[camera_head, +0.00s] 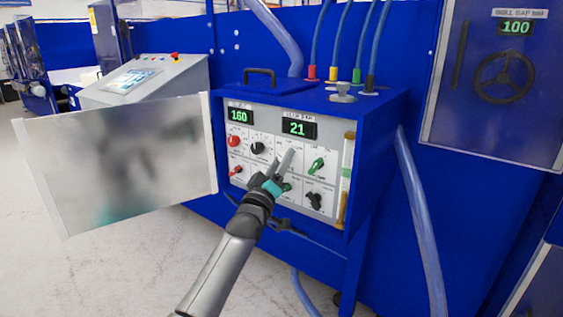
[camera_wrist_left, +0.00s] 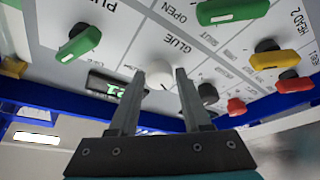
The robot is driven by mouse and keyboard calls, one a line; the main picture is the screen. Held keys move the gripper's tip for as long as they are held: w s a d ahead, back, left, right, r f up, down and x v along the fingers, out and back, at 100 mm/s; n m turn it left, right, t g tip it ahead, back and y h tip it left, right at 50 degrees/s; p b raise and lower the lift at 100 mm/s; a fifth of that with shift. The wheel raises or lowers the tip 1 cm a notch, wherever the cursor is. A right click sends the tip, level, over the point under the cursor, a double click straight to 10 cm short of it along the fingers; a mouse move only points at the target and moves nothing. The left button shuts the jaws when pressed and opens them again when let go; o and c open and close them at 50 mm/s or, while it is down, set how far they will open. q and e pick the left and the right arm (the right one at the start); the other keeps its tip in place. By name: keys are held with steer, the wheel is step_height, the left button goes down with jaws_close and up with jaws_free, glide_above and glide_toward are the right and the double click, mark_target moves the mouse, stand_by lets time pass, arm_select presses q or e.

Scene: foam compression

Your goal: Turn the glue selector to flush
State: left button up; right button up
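The glue selector is the white round knob (camera_wrist_left: 159,73) beside the word GLUE in the left wrist view. The gripper hides it in the head view. My left gripper (camera_wrist_left: 161,73) is open, with one finger on each side of the knob; whether the fingers touch it I cannot tell. In the head view the left gripper (camera_head: 284,160) reaches up to the middle of the control panel (camera_head: 286,146). The knob's pointer and setting are not readable. My right gripper is not in view.
Close around are a green lever (camera_wrist_left: 78,43), another green lever (camera_wrist_left: 232,10), a black knob (camera_wrist_left: 208,93), a red knob (camera_wrist_left: 236,106) and a yellow lever (camera_wrist_left: 270,58). An open metal door (camera_head: 125,160) stands left of the panel. A hose (camera_head: 420,220) hangs at the right.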

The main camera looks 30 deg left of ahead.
arm_select(q)
jaws_close()
